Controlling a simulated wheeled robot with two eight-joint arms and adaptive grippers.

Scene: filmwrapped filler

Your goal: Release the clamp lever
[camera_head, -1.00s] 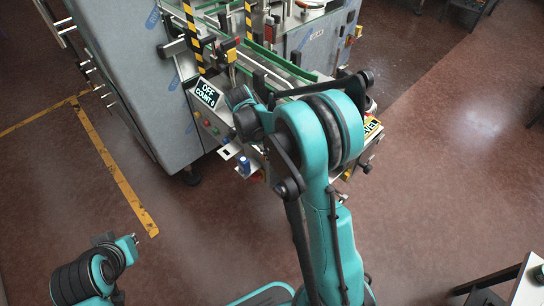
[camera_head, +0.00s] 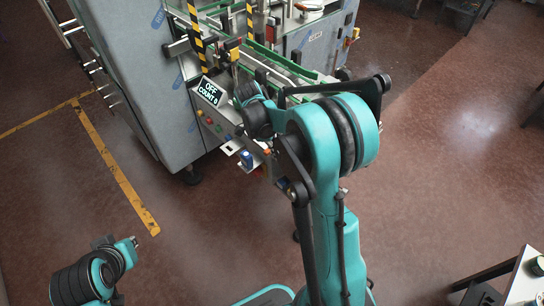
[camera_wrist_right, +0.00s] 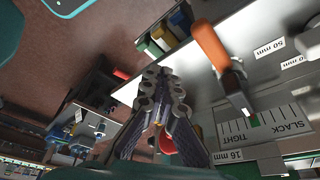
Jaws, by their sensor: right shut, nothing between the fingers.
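The clamp lever, with an orange grip (camera_wrist_right: 210,45) and a metal shank, shows in the right wrist view. Beside its lower end is a scale plate (camera_wrist_right: 268,124) marked SLACK and TIGHT, with a green mark near the TIGHT side. My right gripper (camera_wrist_right: 165,78) is shut and empty, to the left of the lever in that view, with a visible gap between them. In the head view my right arm hides the gripper and the lever.
The machine has a grey cabinet (camera_head: 135,65), a display (camera_head: 209,92) reading OFF and a count, and a green-edged conveyor (camera_head: 285,70). Plates marked 50 mm (camera_wrist_right: 278,44) and 16 mm (camera_wrist_right: 228,156) lie near the lever. A table (camera_head: 525,285) stands at lower right; open floor lies between.

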